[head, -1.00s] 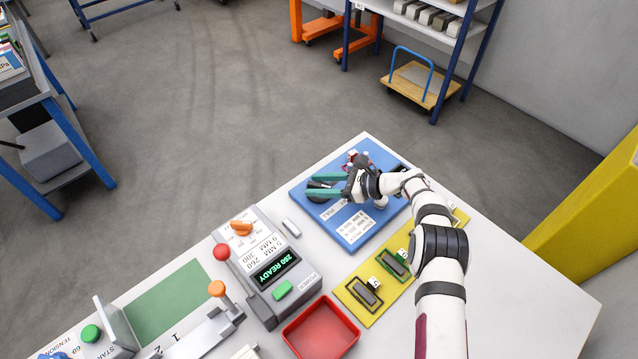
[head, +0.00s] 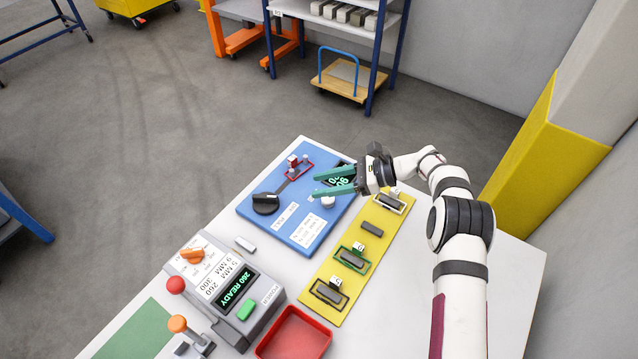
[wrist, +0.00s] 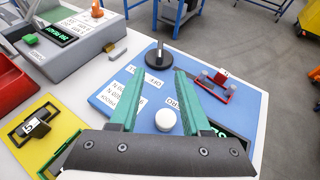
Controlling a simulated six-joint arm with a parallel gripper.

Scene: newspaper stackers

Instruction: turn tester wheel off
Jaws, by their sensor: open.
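A black round knob (head: 265,204), which looks like the tester wheel, sits at the left side of a blue board (head: 250,221) on the white table. It also shows in the wrist view (wrist: 157,56), beyond my fingertips. A label beside it seems to read OFF; the knob's exact setting is too small to tell. My gripper (head: 315,189) is open and empty, with green fingers pointing toward the knob, clear of it. A white round button (wrist: 165,120) lies under and between the fingers. A dark display (head: 342,176) on the board is partly hidden by my gripper.
A red clamp-like frame (head: 298,168) stands at the board's back. A yellow strip (head: 332,268) with several grey blocks lies to the right. A grey machine (head: 222,283) reading 260 READY and a red tray (head: 296,338) stand in front. A small grey block (head: 245,244) lies beside the board.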

